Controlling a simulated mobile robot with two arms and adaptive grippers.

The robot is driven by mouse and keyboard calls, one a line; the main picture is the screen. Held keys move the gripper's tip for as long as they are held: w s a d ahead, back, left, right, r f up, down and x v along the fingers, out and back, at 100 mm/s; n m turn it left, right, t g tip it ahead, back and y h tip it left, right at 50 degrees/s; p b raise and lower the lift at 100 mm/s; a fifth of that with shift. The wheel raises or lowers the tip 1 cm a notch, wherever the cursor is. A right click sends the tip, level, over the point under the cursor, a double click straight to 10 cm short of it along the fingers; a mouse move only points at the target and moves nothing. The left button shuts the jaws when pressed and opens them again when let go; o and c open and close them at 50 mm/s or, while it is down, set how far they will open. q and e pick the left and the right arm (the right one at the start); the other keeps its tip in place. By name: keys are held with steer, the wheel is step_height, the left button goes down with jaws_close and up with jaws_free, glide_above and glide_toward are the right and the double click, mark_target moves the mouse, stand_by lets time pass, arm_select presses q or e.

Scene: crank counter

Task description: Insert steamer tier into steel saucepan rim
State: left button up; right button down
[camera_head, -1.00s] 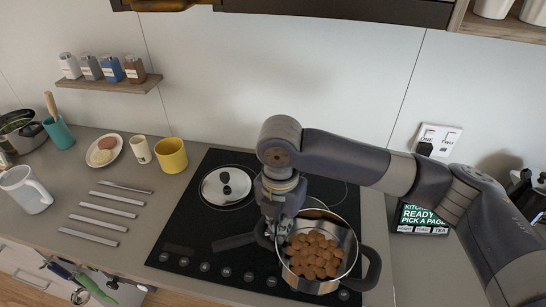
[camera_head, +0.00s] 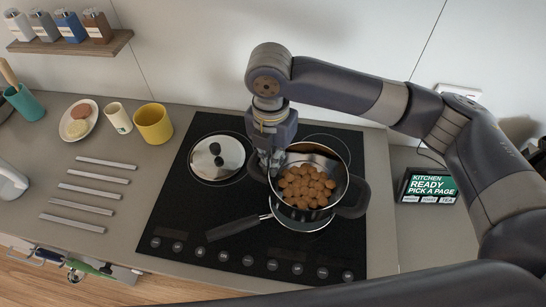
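The steamer tier (camera_head: 327,163) is a shiny steel vessel with two black side handles, filled with brown round pieces. My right gripper (camera_head: 270,170) reaches down at its left side and is shut on the left handle, though the fingertips are partly hidden. The steel saucepan (camera_head: 303,226) is mostly hidden behind the tier; a strip of its near side and its long black handle (camera_head: 236,228), pointing left, show. The tier is set back from the saucepan's near edge, not centred over it. I cannot tell whether they touch. My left gripper is not in view.
The black cooktop (camera_head: 185,215) has a round steel lid (camera_head: 205,163) on its back left. To the left are several grey strips (camera_head: 90,185), a yellow cup (camera_head: 153,124), a small cream cup and a plate. A small screen (camera_head: 430,188) stands right.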

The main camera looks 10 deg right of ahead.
steer(key=shift+f, duration=1.05)
steer(key=shift+w+f+b, duration=0.1)
steer(key=shift+f+b, duration=0.3)
steer(key=shift+f, duration=0.65)
arm_select(q)
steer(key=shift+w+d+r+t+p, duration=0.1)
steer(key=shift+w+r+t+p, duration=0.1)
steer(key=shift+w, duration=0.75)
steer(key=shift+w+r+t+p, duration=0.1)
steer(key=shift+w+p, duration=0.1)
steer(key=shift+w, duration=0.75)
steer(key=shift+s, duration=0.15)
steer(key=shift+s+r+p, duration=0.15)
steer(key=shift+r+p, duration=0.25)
steer(key=shift+p, duration=0.05)
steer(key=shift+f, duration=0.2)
arm_select(e)
steer(key=shift+f, duration=0.75)
